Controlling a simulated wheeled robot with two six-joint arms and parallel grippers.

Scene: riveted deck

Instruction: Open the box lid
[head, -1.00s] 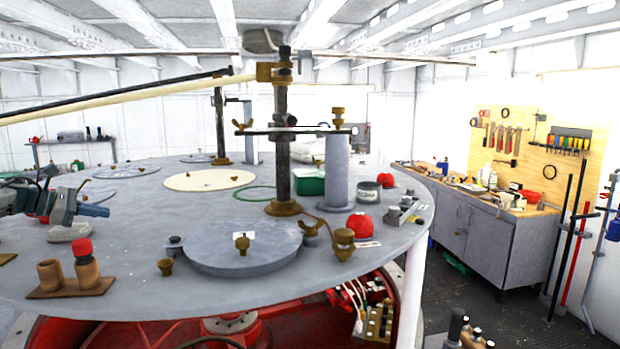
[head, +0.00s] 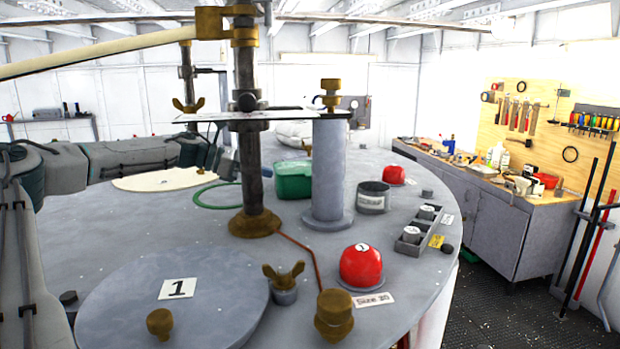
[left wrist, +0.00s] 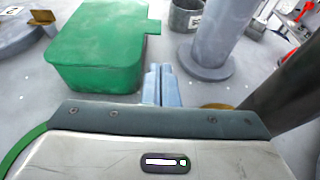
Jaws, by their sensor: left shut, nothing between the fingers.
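The green box (head: 293,181) stands on the grey round deck behind the dark post. In the left wrist view the box (left wrist: 97,48) shows its flat green top, with a small tab sticking out at its right side. The lid looks closed. My left gripper (head: 229,163) reaches in from the left and sits just left of the dark post, partly hidden by it. In the left wrist view its fingers (left wrist: 157,84) are together and empty, close to the box's near right corner. I cannot tell whether they touch it. My right gripper is not in view.
The dark post (head: 247,140) with its brass base stands in front of the box. A grey column (head: 328,170) stands to the box's right. A green hose (head: 205,196) lies to the left. A red knob (head: 361,266) and a grey tin (head: 373,197) are further right.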

